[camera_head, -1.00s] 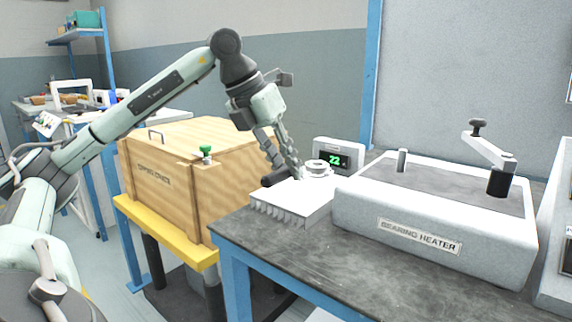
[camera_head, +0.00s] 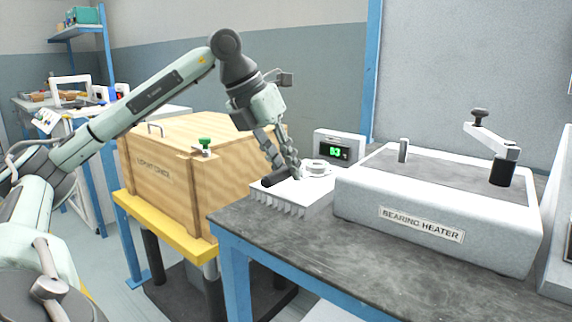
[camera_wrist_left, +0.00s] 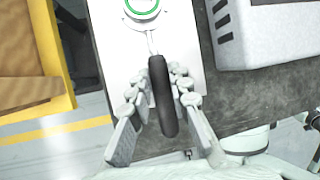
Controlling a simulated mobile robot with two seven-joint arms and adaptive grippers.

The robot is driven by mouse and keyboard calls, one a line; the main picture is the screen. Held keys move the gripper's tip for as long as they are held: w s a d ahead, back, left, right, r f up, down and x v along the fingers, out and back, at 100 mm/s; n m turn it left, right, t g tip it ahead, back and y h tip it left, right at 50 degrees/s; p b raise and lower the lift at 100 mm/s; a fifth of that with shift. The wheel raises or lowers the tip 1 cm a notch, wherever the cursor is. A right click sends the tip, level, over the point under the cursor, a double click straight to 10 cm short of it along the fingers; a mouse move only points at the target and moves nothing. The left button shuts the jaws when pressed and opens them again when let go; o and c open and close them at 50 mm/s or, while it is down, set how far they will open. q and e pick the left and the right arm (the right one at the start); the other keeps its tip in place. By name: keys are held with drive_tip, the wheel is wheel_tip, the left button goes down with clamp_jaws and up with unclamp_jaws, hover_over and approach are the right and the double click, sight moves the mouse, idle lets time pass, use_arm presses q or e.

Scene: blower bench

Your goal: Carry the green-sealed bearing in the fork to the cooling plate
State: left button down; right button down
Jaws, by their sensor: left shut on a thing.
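My left gripper (camera_head: 284,174) is shut on the black handle (camera_head: 276,180) of the fork. In the left wrist view its fingers (camera_wrist_left: 163,80) close on both sides of the handle (camera_wrist_left: 161,100). A thin grey stem leads from the handle to the bearing (camera_wrist_left: 142,7), a pale ring with a green seal, cut by the top edge. In the head view the bearing (camera_head: 318,166) is at the far end of the white, finned cooling plate (camera_head: 295,202), over it or resting on it; I cannot tell which. My right gripper is not in view.
A display box (camera_head: 340,147) showing green digits stands behind the plate. The bearing heater (camera_head: 430,208) stands close on the right. A wooden crate (camera_head: 178,182) on a yellow-topped stand (camera_head: 165,223) is left of the bench (camera_head: 300,255). The bench front is bare.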

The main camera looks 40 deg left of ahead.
use_arm(q)
drive_tip(key=shift+f, duration=0.1)
drive_tip(key=c, duration=1.3)
unclamp_jaws()
drive_tip(key=shift+v, duration=6.05)
